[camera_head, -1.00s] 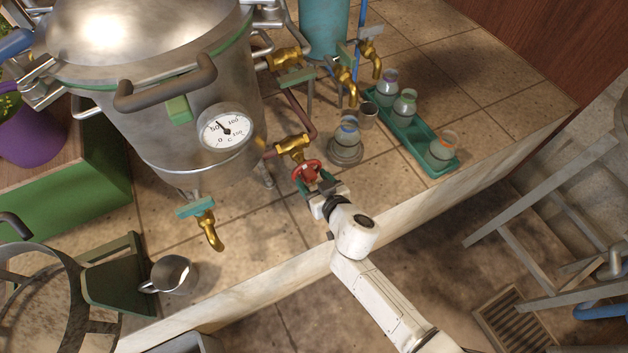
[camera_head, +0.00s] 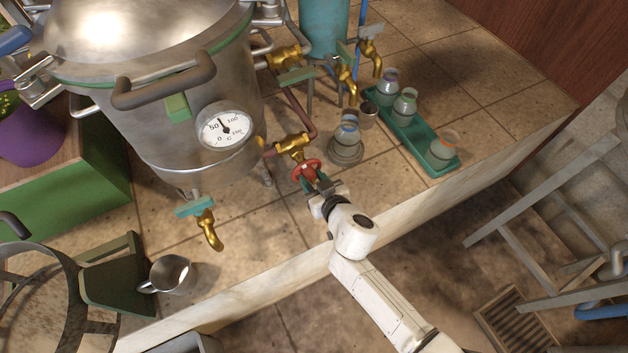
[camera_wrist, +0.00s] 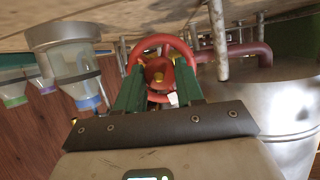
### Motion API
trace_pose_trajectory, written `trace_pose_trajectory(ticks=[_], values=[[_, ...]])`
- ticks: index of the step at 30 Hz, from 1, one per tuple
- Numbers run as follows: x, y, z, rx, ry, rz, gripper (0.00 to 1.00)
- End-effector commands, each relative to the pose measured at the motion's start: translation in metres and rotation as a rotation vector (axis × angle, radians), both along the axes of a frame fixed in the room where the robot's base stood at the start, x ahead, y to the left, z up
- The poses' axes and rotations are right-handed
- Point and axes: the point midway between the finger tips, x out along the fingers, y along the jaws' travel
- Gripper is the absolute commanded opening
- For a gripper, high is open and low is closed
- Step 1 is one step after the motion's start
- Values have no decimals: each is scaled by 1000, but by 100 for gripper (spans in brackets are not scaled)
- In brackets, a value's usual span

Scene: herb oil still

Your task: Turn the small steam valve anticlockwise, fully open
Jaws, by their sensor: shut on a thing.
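The small steam valve has a red handwheel (camera_head: 306,172) on a brass body (camera_head: 294,145), set in the dark red pipe at the right of the still. My gripper (camera_head: 318,180) is at the wheel, shut on its near rim. In the wrist view the red wheel (camera_wrist: 160,62) stands between the two green fingers (camera_wrist: 160,95), with a white mark at its lower right. The fingers hide part of the rim. The big steel still (camera_head: 150,120) carries a round dial gauge (camera_head: 226,127).
A green tray with small bottles (camera_head: 427,152) and a bottle on a round stand (camera_head: 346,146) are to the right of the valve. A brass tap (camera_head: 208,228) and a metal jug (camera_head: 170,274) are at the left. The counter's front edge runs beneath my arm.

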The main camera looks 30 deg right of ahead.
Motion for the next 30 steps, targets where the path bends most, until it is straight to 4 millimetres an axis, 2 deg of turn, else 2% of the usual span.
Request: trace_pose_trajectory(ticks=[8,30], values=[[0,2,-6,-162,-3,0,6],[0,6,-9,-860,-2,0,7]])
